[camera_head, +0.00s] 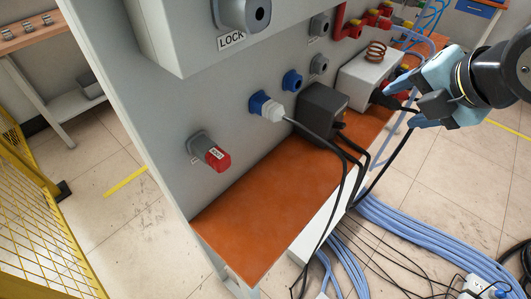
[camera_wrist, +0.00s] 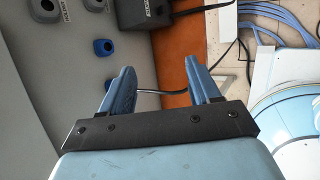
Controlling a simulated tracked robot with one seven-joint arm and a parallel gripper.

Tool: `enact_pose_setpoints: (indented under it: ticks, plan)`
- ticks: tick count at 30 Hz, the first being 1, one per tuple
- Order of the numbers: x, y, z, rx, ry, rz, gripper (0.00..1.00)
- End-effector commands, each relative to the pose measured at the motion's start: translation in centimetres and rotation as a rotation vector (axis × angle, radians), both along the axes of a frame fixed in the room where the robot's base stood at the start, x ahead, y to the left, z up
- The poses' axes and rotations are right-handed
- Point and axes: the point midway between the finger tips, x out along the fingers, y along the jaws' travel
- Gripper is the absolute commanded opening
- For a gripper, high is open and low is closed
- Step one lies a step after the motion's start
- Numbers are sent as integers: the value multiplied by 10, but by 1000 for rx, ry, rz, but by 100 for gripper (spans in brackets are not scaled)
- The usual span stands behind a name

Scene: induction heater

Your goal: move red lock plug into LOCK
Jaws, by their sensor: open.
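The red lock plug (camera_head: 217,158) sits in a grey socket (camera_head: 198,144) low on the left part of the grey panel, with a small white label on it. The LOCK socket (camera_head: 246,12) is a grey housing with a dark round hole, on a box at the top of the panel above a LOCK label (camera_head: 231,41). My gripper (camera_head: 398,106) is open and empty, far to the right of the red plug, in front of the bench's right part. Its two blue fingers also show apart in the wrist view (camera_wrist: 160,66). The red plug is not visible there.
A blue-and-white plug (camera_head: 266,106) with a black cable, a blue socket (camera_head: 292,80) and a dark box (camera_head: 323,107) lie between plug and gripper. A white box with a copper coil (camera_head: 376,52) stands behind. The orange bench top (camera_head: 255,215) is clear at left.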

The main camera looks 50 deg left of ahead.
Motion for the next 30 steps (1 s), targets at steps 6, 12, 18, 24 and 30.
enact_pose_setpoints:
  ticks: [6, 12, 18, 24, 30]
  plan:
    - [-33, 33, -6, -38, -105, 239, 62]
    - [-65, 59, -12, -65, -207, 453, 62]
    - [-102, 82, -17, -84, -315, 667, 62]
    - [-142, 101, -23, -93, -429, 880, 62]
    - [-184, 116, -29, -94, -547, 1088, 62]
